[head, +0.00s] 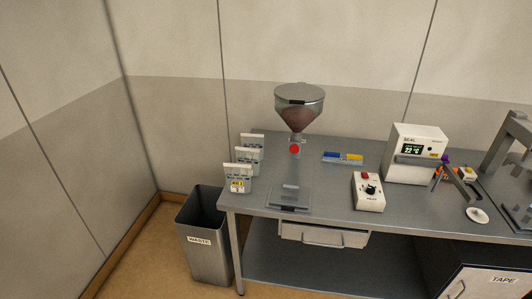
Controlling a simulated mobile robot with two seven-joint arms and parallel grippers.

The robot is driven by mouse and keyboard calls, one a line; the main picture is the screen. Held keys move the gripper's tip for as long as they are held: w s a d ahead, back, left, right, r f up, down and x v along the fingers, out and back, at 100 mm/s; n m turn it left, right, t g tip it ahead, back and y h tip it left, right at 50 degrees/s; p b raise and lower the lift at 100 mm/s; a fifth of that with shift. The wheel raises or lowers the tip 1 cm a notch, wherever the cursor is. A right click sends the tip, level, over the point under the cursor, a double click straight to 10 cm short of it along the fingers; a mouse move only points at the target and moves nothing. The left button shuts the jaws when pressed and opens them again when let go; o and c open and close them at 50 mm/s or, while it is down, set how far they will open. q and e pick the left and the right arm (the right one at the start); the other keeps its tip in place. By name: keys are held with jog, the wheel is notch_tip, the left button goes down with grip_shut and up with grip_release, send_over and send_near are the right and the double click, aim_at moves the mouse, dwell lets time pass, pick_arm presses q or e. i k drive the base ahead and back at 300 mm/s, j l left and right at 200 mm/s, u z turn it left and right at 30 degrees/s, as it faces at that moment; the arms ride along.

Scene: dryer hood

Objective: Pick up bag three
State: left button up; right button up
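Several small white bags stand in a slanting row at the left end of the grey table. The front bag (238,180) has a label with a yellow patch; its small print is too blurred to read surely. The middle bag (248,158) stands behind it, and the rear bag (252,141) is farthest back. The nearer bags partly cover those behind, so I cannot tell by label which is bag three. Neither of my grippers shows in the head view.
A white control box (368,192) and a display unit (416,154) stand to the right. A waste bin (205,240) is on the floor beside the table's left end.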

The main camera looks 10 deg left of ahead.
aim_at(244, 155)
jog(key=i+l, duration=0.95)
jog(key=i, duration=0.2)
